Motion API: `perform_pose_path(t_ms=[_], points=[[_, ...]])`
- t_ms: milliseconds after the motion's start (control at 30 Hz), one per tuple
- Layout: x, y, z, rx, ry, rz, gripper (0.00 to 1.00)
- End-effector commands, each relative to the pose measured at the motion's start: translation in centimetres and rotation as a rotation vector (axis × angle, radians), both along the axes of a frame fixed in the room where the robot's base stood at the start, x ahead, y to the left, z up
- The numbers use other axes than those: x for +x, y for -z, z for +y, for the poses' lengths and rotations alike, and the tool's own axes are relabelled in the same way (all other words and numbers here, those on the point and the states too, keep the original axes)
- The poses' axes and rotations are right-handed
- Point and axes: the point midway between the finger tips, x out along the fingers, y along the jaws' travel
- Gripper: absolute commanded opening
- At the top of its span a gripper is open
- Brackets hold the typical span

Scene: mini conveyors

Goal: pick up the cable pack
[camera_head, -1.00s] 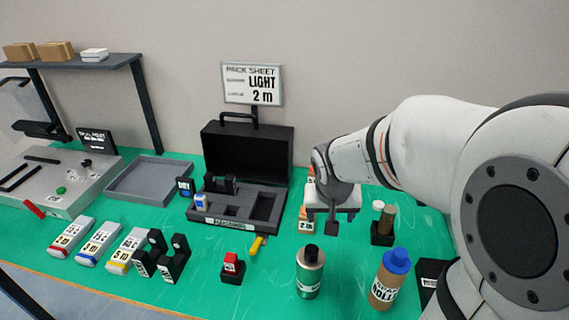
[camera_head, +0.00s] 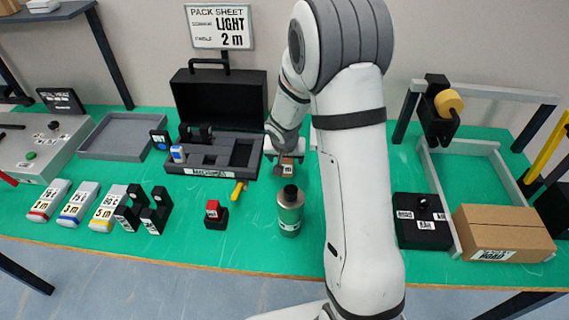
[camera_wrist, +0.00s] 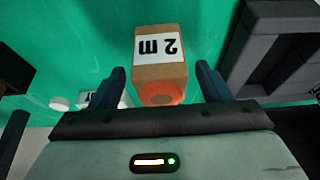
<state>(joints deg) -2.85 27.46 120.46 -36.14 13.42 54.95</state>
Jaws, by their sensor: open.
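A brown cable pack (camera_wrist: 161,72) with a white "2 m" label and an orange end lies between the two open fingers of my gripper (camera_wrist: 161,82) in the wrist view. There is a visible gap between the pack and each finger. In the head view the pack (camera_head: 286,170) shows only partly below the wrist, just right of the black case. My arm hides most of the gripper there. A pack sheet sign (camera_head: 220,27) at the back reads "LIGHT" and "2 m".
The open black case (camera_head: 176,165) stands left of my gripper. A metallic green bottle (camera_head: 290,212) stands close in front, with a small red-topped block (camera_head: 214,213) to its left. A cardboard box (camera_head: 505,228) and a roller stand (camera_head: 437,112) are at the right.

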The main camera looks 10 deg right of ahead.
Motion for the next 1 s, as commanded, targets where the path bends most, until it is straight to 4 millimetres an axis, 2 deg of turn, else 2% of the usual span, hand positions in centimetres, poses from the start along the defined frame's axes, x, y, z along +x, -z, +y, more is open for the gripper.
perform_pose_path(t_ms=[100, 200, 467, 1000], points=[[0.6, 1.9, -0.2, 0.001, -0.001, 0.003, 0.71], [1.0, 2.7, -0.3, 0.0, -0.001, 0.002, 0.71], [1.1, 2.8, -0.3, 0.001, -0.001, 0.001, 0.71], [1.1, 2.8, -0.2, 0.0, -0.002, 0.001, 0.28]])
